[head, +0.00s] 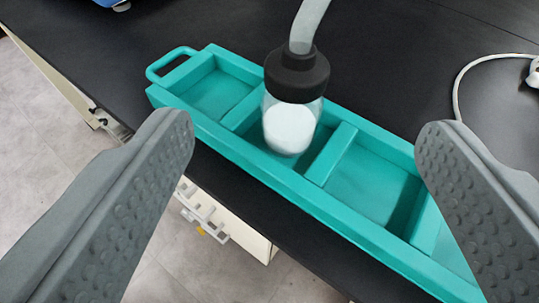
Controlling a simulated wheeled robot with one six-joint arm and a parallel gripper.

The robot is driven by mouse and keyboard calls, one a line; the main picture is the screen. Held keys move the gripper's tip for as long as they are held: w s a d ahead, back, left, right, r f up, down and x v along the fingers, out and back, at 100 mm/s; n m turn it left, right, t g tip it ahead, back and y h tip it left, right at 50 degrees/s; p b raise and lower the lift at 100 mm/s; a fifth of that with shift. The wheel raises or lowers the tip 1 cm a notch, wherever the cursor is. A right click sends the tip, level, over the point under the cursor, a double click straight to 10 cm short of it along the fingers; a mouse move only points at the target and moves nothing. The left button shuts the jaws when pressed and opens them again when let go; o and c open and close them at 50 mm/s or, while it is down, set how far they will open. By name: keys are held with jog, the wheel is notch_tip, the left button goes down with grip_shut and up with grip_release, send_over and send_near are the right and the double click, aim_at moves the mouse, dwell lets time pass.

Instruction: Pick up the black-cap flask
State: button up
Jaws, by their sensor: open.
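The black-cap flask (289,124) stands in a middle compartment of a teal tray (237,150) in the head view. It is clear, with white contents, and its black cap (297,75) has a pale grey tube (308,24) rising from it. My gripper (305,148) is open, with one grey studded finger at the left and one at the right of the picture. The flask lies between the two fingers in the picture, farther off, and neither finger touches it.
The tray's other visible compartments are empty, and it has a loop handle (170,66) at its left end. It sits on a black bench (400,60) near the front edge. A white cable (458,85) lies at the right. A blue object shows at the top left.

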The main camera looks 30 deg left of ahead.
aim_at(295, 88)
jog(key=shift+g, duration=0.5)
jog(key=x, duration=0.4)
jog(key=f+x, duration=0.1)
jog(key=x, duration=0.7)
jog(key=shift+w+d+f, duration=0.15)
jog(key=shift+d+f, duration=0.05)
jog(key=shift+f, duration=0.3)
jog(key=shift+x, duration=2.65)
jog(key=shift+d, duration=0.15)
jog(key=shift+c, duration=0.2)
jog(key=c, duration=1.4)
